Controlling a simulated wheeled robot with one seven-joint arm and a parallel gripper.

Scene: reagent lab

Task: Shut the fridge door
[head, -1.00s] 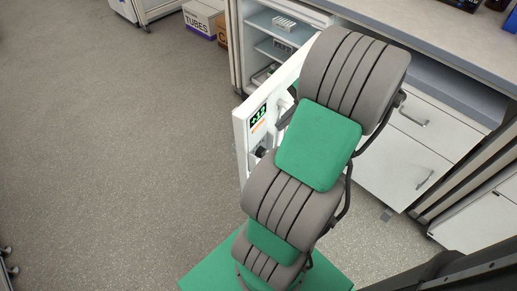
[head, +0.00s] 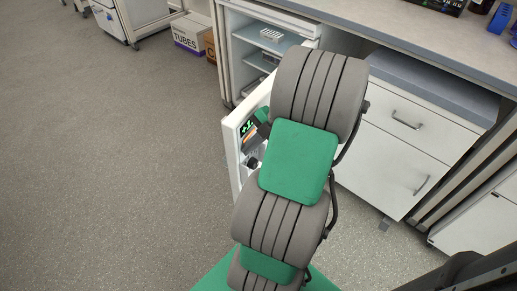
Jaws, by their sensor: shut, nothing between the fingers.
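The white fridge (head: 285,22) stands under the counter, and its shelves show through the open front. Its door (head: 232,150) stands swung out into the room. My gripper (head: 262,118) only partly shows at the door's face, beside the display. It is shut and empty. Its fingertips are mostly hidden, so I cannot tell whether they touch the door.
A counter (head: 420,28) runs along the upper right, over white drawers (head: 395,150) with metal handles. A box marked TUBES (head: 190,35) stands on the floor beyond the fridge. A wheeled white cabinet (head: 125,18) is at the top left. The floor left of the door is clear.

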